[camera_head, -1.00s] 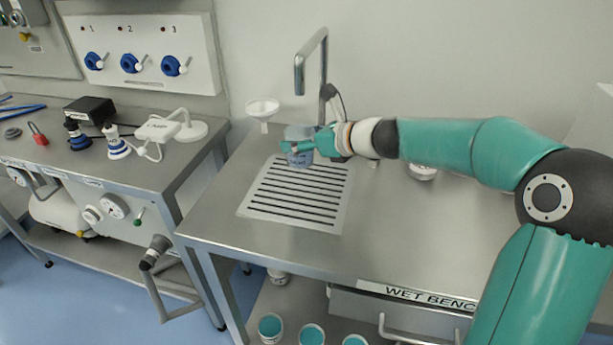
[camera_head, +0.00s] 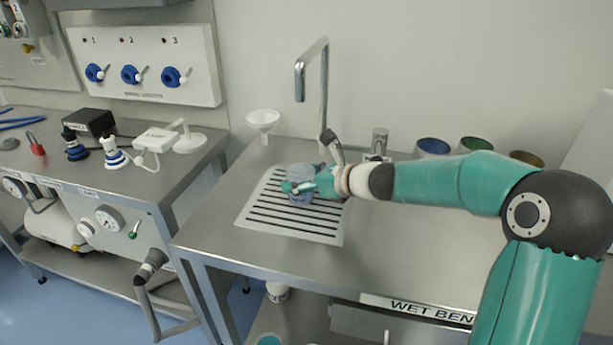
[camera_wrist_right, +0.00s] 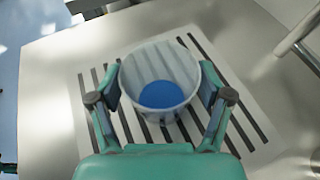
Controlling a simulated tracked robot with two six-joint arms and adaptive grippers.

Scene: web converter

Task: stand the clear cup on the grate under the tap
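The clear cup (camera_head: 299,198) is upright between the fingers of my right gripper (camera_head: 306,186), over the back part of the slotted grate (camera_head: 333,235). In the right wrist view the cup (camera_wrist_right: 160,62) shows from above with a blue disc inside, and a finger of my gripper (camera_wrist_right: 160,92) presses on each side. The grate's dark slots (camera_wrist_right: 243,126) show around the cup. I cannot tell whether the cup's base touches the grate. The tap (camera_head: 323,95) arches up behind the cup, its spout above and a little behind.
A white funnel (camera_head: 263,121) stands at the wet bench's back left. Blue, green and amber vessels (camera_head: 432,147) stand at the back right, behind my right arm. The bench front (camera_head: 270,258) is clear. A separate bench with instruments (camera_head: 160,180) is at left.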

